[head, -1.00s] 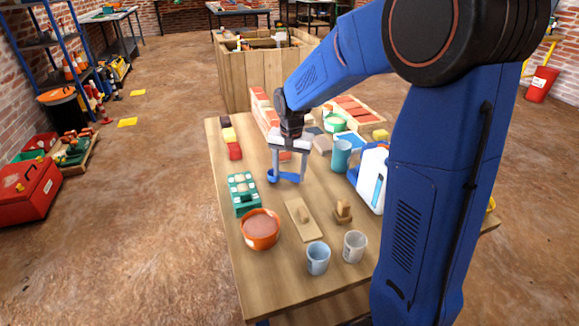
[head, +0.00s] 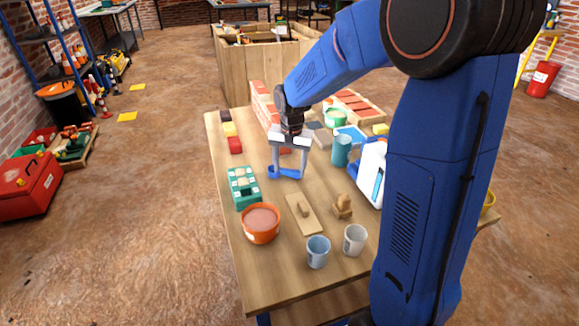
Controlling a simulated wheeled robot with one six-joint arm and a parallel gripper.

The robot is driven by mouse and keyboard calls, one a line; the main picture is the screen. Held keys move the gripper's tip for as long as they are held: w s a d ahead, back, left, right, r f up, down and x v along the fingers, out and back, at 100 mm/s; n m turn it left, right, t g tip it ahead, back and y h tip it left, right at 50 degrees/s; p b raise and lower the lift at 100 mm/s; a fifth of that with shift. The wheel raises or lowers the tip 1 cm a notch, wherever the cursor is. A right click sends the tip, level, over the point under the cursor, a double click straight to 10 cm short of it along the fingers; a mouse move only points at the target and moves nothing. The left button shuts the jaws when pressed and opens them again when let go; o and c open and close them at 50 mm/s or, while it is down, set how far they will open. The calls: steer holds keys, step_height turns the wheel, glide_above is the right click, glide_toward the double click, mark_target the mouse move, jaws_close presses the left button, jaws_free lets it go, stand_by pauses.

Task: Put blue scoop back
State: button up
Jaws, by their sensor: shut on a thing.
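The blue scoop (head: 285,173) is small, with a round cup at its left end. It is at the lower end of my gripper (head: 288,172), over the middle of the wooden table. My gripper points down with its grey fingers shut on the scoop. I cannot tell whether the scoop touches the tabletop or is just above it. Part of the scoop's handle is hidden by the fingers.
The table (head: 240,275) holds a teal case (head: 243,187), an orange bowl (head: 261,222), a wooden float (head: 303,213), two cups (head: 318,252), a teal mug (head: 341,150) and a white jug (head: 371,175).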

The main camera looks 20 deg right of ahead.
steer(key=shift+f, duration=0.15)
steer(key=o, duration=2)
steer(key=shift+c, duration=0.2)
steer(key=shift+r, duration=3.5)
